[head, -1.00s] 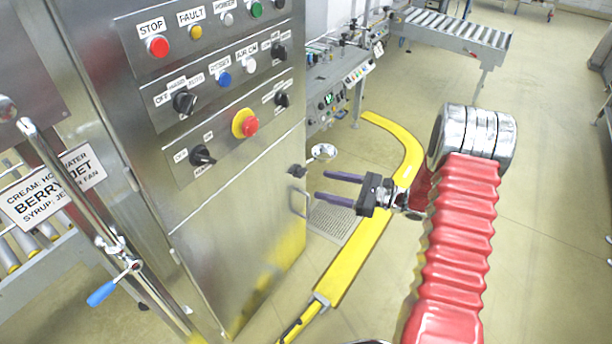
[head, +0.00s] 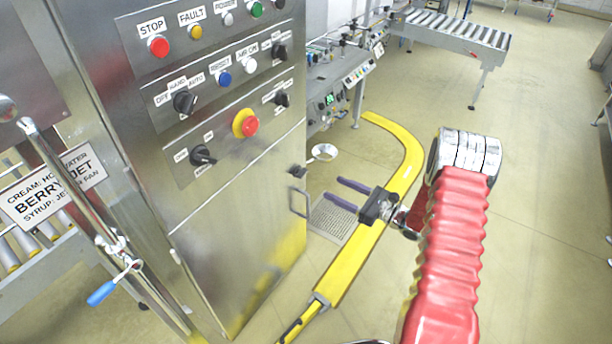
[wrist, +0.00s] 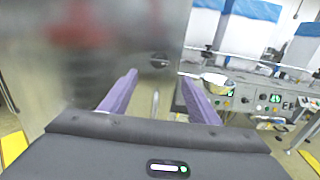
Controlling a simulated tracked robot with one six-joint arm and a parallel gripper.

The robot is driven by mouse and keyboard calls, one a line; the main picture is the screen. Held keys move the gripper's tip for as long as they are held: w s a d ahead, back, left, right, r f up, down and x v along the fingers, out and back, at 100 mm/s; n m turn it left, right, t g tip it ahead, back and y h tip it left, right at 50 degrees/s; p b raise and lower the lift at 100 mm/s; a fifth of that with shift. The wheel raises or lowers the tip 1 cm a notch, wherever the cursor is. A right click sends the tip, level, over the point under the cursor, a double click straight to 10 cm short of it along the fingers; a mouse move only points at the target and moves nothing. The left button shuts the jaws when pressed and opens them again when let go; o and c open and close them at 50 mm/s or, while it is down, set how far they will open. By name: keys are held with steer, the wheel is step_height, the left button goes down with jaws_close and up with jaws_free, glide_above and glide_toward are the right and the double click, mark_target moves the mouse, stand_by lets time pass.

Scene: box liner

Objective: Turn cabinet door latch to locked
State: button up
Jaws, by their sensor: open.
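The steel cabinet (head: 240,225) stands at left in the head view, with its switch panels on the upper front. A small dark latch (head: 297,171) sits at its right edge, just above a thin pull handle (head: 299,202). In the wrist view the latch (wrist: 159,61) lies ahead, between and beyond the two fingers. My gripper (head: 343,192) is open and empty, with purple fingers pointing left. It is to the right of the latch and slightly lower in the head view, apart from it. Which way the latch is turned is too small to tell.
A yellow floor rail (head: 352,270) curves below my gripper. A round white disc (head: 323,152) stands out near the latch. A console with buttons (head: 335,98) is behind. A roller conveyor (head: 455,32) is at the back. The floor at right is clear.

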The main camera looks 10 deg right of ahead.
mark_target(305, 174)
steer(key=x, duration=1.2)
steer(key=shift+w+a, duration=0.2)
steer(key=shift+c, duration=0.2)
